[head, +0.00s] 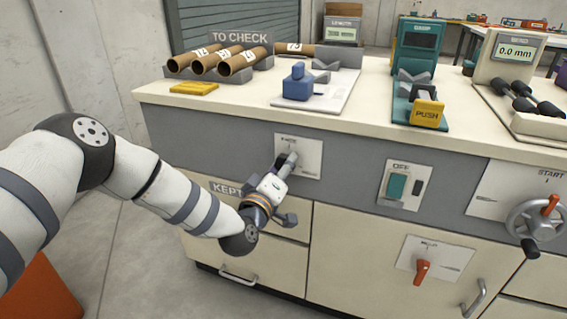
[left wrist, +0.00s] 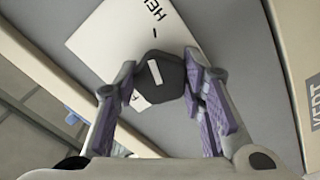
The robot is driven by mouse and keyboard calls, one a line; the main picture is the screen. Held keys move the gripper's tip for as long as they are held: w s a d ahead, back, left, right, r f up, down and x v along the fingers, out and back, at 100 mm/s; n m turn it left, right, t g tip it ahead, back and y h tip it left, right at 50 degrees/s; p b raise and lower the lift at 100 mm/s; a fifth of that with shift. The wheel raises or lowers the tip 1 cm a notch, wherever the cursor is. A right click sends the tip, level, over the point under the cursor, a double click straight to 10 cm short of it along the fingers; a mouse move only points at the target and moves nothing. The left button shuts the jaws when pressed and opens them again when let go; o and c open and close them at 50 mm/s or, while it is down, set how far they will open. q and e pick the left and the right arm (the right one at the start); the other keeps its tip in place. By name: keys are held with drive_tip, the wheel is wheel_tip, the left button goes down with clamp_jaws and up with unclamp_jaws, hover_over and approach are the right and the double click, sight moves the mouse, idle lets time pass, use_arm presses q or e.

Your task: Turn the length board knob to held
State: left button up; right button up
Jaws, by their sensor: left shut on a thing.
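The dark knob (left wrist: 170,86) sits on a white plate (left wrist: 108,42) on the bench front, and that plate also shows in the head view (head: 310,157). In the left wrist view the knob has a white mark, pointing up and slightly left. A short tick and partly cut-off lettering starting "HE" show on the plate. My left gripper (head: 284,161) reaches the plate from the lower left. Its two fingers (left wrist: 165,78) are shut on the knob, one on each side. In the head view the gripper hides most of the knob. My right gripper is not in view.
Drawers with handles (head: 238,277) lie below the knob. To the right are a green switch (head: 397,186), a red knob (head: 422,271) and a handwheel (head: 537,220).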

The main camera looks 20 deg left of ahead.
use_arm(q)
drive_tip(key=shift+r+m+p, duration=0.1)
drive_tip(key=shift+m+p, duration=0.35)
drive_tip(key=shift+m, duration=0.55)
drive_tip(key=o, duration=1.1)
drive_tip(key=shift+o, duration=0.2)
drive_tip(key=shift+s, duration=0.1)
drive_tip(key=s, duration=1.2)
drive_tip(key=shift+a, duration=0.2)
drive_tip(key=shift+w, duration=0.1)
